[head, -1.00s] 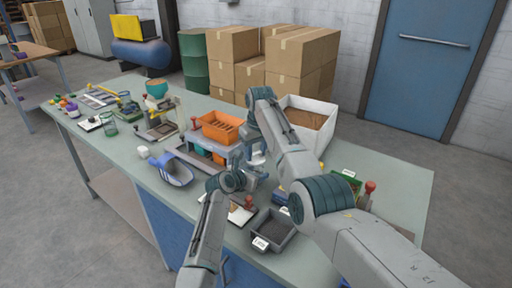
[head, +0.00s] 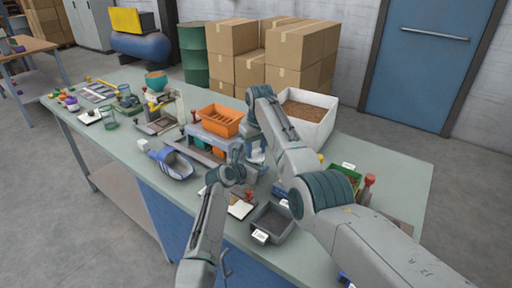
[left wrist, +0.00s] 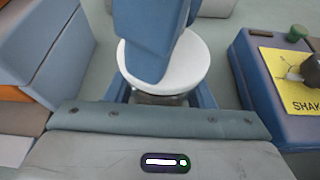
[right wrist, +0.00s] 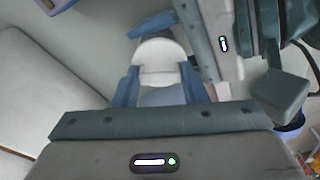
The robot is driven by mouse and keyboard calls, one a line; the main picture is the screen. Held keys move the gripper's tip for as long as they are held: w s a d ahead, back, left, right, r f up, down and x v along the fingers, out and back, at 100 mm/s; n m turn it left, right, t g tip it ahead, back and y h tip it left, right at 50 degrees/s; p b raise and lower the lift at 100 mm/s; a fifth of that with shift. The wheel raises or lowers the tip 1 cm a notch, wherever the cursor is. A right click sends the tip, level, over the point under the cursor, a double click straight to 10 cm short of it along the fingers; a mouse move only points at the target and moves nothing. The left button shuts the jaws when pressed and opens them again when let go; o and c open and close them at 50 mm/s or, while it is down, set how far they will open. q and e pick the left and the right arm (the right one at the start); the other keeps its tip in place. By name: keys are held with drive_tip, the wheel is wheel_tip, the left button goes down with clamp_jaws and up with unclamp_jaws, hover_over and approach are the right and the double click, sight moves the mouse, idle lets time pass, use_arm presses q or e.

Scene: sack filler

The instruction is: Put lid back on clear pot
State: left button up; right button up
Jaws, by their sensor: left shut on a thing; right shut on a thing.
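A white round lid (left wrist: 190,68) shows in the left wrist view, with a blue finger of my right gripper over its middle. It also shows in the right wrist view (right wrist: 158,58). My right gripper (right wrist: 160,88) is shut on the lid. A clear pot (left wrist: 158,98) is just below the lid in the left wrist view, mostly hidden. My left gripper (left wrist: 160,103) is shut on the pot. I cannot tell whether lid and pot touch. In the head view my left gripper (head: 246,174) and right gripper (head: 257,152) meet above the bench, and the arms hide most of both things.
An orange bin (head: 220,119) stands on a grey stand close behind the grippers. A blue scoop (head: 173,164) lies to the left, and a dark tray (head: 272,218) stands in front. A white box of grain (head: 318,123) is behind my right arm. The bench front-left is fairly clear.

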drive_tip(key=shift+f, duration=0.65)
idle(0.3)
drive_tip(key=o, duration=1)
drive_tip(key=shift+a, duration=0.1)
drive_tip(key=shift+o, duration=0.2)
drive_tip(key=shift+r, duration=0.1)
wheel_tip(320, 180, up, 12)
drive_tip(key=s+d, duration=0.1)
drive_tip(key=shift+s, duration=0.1)
use_arm(q)
drive_tip(key=o, duration=1.4)
drive_tip(key=shift+o, duration=0.2)
use_arm(e)
drive_tip(key=shift+d, duration=0.1)
